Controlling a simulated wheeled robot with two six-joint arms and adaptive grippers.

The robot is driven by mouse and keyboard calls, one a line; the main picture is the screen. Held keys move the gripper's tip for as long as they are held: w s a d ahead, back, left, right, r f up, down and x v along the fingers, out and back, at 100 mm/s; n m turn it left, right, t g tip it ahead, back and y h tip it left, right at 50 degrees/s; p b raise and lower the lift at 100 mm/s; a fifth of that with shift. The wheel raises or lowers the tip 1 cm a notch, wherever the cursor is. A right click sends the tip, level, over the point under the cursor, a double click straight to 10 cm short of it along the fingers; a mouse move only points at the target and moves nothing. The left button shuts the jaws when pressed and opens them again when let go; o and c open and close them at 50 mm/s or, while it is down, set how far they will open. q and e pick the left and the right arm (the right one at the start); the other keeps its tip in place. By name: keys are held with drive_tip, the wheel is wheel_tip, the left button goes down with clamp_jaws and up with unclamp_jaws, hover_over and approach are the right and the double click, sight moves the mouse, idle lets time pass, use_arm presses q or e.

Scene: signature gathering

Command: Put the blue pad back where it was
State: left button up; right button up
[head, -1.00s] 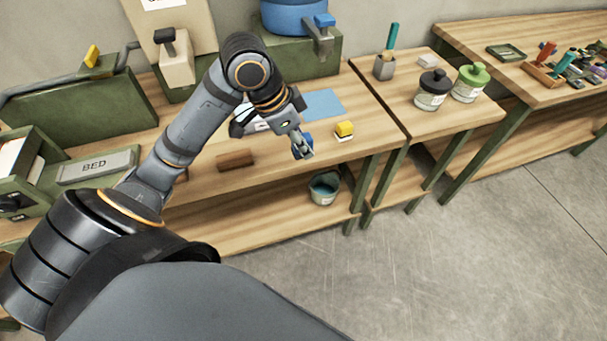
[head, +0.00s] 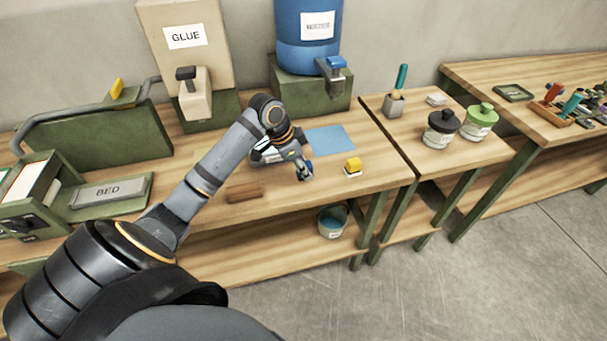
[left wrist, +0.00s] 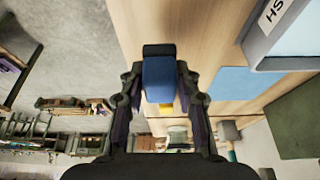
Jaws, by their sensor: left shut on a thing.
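The blue pad (left wrist: 158,80) is a small blue block with a dark end, held between the fingers of my left gripper (left wrist: 160,98) in the left wrist view. In the head view my left gripper (head: 303,173) is over the front part of the workbench, left of the yellow pad (head: 353,167). The blue pad (head: 306,167) shows only partly there. I cannot tell whether it touches the bench. My right gripper is not in view.
A flat blue sheet (head: 331,140) lies behind the gripper. A brown block (head: 244,192) lies to its left. The glue dispenser (head: 187,50) and blue tank (head: 306,45) stand at the back. Bare wood lies around the yellow pad.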

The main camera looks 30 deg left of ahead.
use_arm(q)
drive_tip(key=shift+w+a+f, duration=0.1)
drive_tip(key=shift+a+f, duration=0.05)
drive_tip(key=shift+f, duration=0.05)
wheel_tip(320, 180, down, 3)
drive_tip(key=shift+w+f+p, duration=0.1)
drive_tip(key=shift+f+p, duration=0.05)
drive_tip(key=shift+p, duration=0.35)
drive_tip(key=shift+f, duration=0.2)
drive_tip(key=o, duration=1)
drive_tip(key=b+v, duration=0.1)
drive_tip(key=v, duration=1.1)
drive_tip(key=shift+r, duration=0.2)
